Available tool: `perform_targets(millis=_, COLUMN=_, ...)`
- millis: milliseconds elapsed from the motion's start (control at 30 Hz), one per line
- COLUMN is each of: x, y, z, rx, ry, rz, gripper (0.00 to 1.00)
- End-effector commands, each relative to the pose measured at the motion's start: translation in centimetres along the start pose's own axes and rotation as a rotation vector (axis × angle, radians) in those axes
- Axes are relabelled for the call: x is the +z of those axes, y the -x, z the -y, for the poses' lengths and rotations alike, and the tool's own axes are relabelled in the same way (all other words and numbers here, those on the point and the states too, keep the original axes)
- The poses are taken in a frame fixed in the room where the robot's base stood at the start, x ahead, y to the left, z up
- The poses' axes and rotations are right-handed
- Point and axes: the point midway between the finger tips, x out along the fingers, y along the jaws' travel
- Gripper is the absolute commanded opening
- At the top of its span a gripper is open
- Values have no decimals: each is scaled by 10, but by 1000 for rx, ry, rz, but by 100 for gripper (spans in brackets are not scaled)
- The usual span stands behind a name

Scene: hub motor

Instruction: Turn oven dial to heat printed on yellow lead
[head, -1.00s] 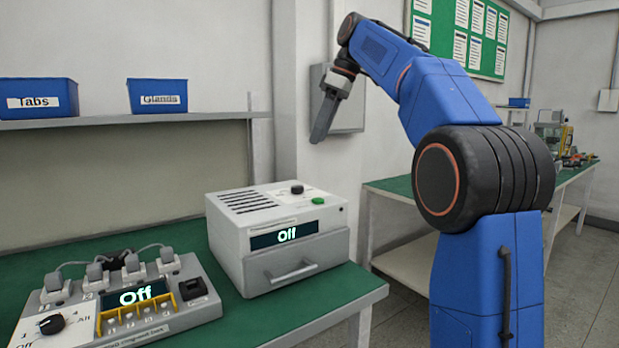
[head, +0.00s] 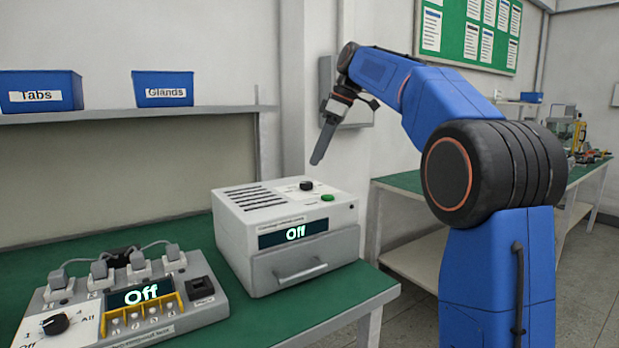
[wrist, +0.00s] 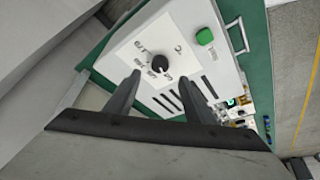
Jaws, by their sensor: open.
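The oven (head: 290,238) is a light grey box on the green bench, with vents on top and a front display reading "Off". Its black dial (head: 306,185) sits on the top, beside a green button (head: 327,197). The dial also shows in the wrist view (wrist: 159,62), with printed marks around it too small to read surely. My gripper (head: 318,160) is open and empty, pointing down above the oven, apart from the dial. In the wrist view its fingers (wrist: 158,80) stand on either side below the dial. No yellow lead can be made out clearly.
A test unit (head: 125,300) with its own dial, plugged leads, yellow-framed slots and a display reading "Off" stands left of the oven. Blue bins labelled Tabs (head: 40,92) and Glands (head: 162,88) sit on a shelf. Bench (head: 345,300) is clear in front of the oven.

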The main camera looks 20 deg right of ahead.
Motion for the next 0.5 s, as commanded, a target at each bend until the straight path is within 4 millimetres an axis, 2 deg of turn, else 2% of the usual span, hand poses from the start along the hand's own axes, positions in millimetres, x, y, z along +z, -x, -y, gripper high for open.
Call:
perform_targets(millis=100, x=0, y=-22, z=1, rx=-3, ry=-1, rz=1, gripper=49)
perform_targets(millis=300, x=0, y=-54, z=0, rx=-2, ry=-1, rz=1, gripper=49)
perform_targets(millis=500, x=0, y=-72, z=0, rx=0, ry=-1, rz=1, gripper=49)
